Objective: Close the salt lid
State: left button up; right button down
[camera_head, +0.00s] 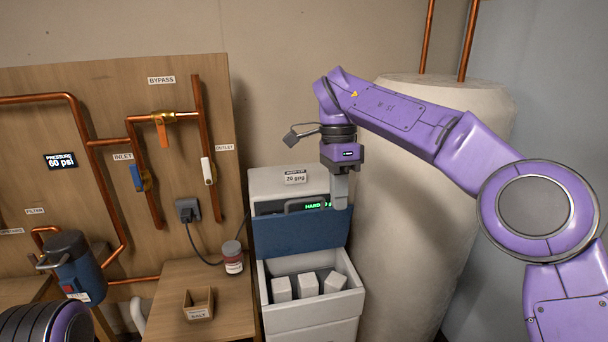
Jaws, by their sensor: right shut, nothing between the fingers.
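The salt bin is the white softener cabinet (312,317) in the middle of the head view. Its top is open, and several pale salt blocks (308,284) show inside. The blue salt lid (300,236) stands raised at the back of the opening, against the cabinet's head unit. My right gripper (340,204) points down at the lid's upper right part. It is shut and empty, and it hides a bit of the lid and display. I cannot tell whether it touches the lid. My left gripper is not in view; only part of my left arm (45,325) shows at bottom left.
A wooden table (170,290) left of the cabinet holds a small salt box (198,304) and a lidded jar (232,257). A pipe board (100,120) stands behind. A large pale tank (405,220) stands close on the right, behind my right arm.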

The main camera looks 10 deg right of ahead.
aim_at(286, 234)
jog(key=i, duration=1)
